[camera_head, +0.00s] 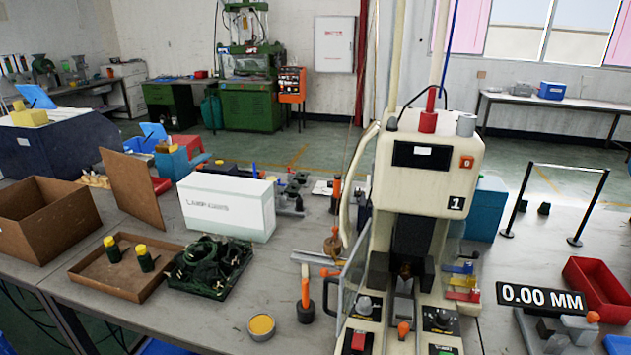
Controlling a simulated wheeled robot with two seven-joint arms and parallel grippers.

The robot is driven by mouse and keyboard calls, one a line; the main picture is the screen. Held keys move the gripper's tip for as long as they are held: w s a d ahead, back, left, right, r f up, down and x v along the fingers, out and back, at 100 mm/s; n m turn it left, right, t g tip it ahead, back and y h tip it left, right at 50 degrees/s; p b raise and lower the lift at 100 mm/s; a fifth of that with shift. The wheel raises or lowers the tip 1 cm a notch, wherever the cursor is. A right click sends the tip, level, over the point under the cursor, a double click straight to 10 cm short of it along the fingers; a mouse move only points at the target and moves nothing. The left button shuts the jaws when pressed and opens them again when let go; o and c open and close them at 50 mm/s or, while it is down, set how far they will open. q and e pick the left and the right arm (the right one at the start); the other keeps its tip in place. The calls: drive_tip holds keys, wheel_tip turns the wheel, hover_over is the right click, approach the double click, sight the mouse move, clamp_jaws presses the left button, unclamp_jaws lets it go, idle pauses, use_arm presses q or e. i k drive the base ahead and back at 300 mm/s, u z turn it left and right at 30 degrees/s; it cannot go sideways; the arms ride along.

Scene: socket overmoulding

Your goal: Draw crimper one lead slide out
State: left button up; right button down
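Crimper one (430,165) is the tall cream machine marked "1" at the centre right, standing on the bench. It has a dark screen and a red-orange button on its head. Its dark tooling (412,238) sits in the middle above a narrow channel. An orange knob (404,328) shows low at the front of that channel, between two control panels; it may belong to the lead slide, but I cannot tell how far the slide is in or out. A clear guard (352,265) stands at its left side. Neither of my grippers is in view.
Left of the crimper are an orange-handled tool (305,300), a yellow-filled tin (261,326), a black tray of dark parts (208,267) and a white box (228,206). A "0.00 MM" readout (541,298) and a red bin (600,285) are at right. Bare bench lies front left.

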sight(401, 314)
drive_tip(key=u, duration=2.05)
drive_tip(key=i, duration=1.3)
drive_tip(key=z, duration=3.65)
